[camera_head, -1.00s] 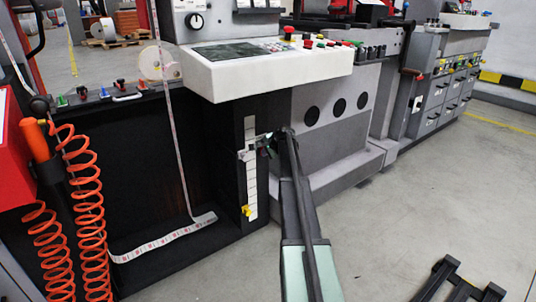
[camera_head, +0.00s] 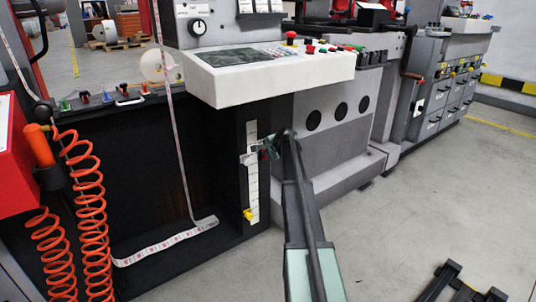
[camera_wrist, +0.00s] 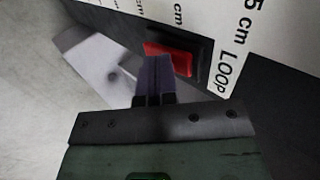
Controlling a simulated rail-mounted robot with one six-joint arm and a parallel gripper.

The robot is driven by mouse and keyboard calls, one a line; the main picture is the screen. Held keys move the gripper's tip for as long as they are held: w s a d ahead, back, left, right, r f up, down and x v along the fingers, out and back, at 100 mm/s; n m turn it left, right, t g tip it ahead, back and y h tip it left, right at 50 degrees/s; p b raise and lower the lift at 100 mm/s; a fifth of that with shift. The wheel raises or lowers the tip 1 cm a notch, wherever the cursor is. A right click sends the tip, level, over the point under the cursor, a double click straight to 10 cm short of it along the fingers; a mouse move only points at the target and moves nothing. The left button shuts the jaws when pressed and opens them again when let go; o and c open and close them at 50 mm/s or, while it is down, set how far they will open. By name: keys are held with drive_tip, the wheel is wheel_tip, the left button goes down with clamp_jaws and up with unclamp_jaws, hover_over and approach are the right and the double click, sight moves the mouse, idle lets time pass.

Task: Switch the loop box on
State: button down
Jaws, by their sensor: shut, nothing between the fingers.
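The red switch (camera_wrist: 170,57) of the loop box sits in a dark bezel in the wrist view, beside a white strip (camera_wrist: 228,75) lettered "cm" and "LOOP". My gripper (camera_wrist: 155,62) is shut and empty, its dark fingertips right at the switch's lower left side. I cannot tell whether they touch it. Which way the switch is tipped is not clear. In the head view my gripper (camera_head: 270,149) is at the upper half of the white scale (camera_head: 252,185) on the black machine front. The switch cannot be made out there.
A pale metal piece (camera_wrist: 90,60) lies left of my fingers in the wrist view. A yellow marker (camera_head: 248,214) sits low on the scale. The white control panel (camera_head: 265,75) overhangs above. Orange coiled hoses (camera_head: 88,220) hang at left. The floor at right is mostly clear.

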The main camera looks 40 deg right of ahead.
drive_tip(key=s+f+p+v, duration=0.1)
drive_tip(key=p+v, duration=0.7)
drive_tip(key=v, duration=0.5)
drive_tip(key=shift+s, duration=0.25)
drive_tip(key=shift+f, duration=0.1)
drive_tip(key=shift+s+d+f+g+b, duration=0.1)
drive_tip(key=shift+d+f+g+b, duration=0.05)
drive_tip(key=shift+f+b, duration=0.15)
drive_tip(key=shift+s+d+f+g+b, duration=0.1)
drive_tip(key=shift+f+g+b, duration=0.05)
drive_tip(key=shift+f, duration=0.3)
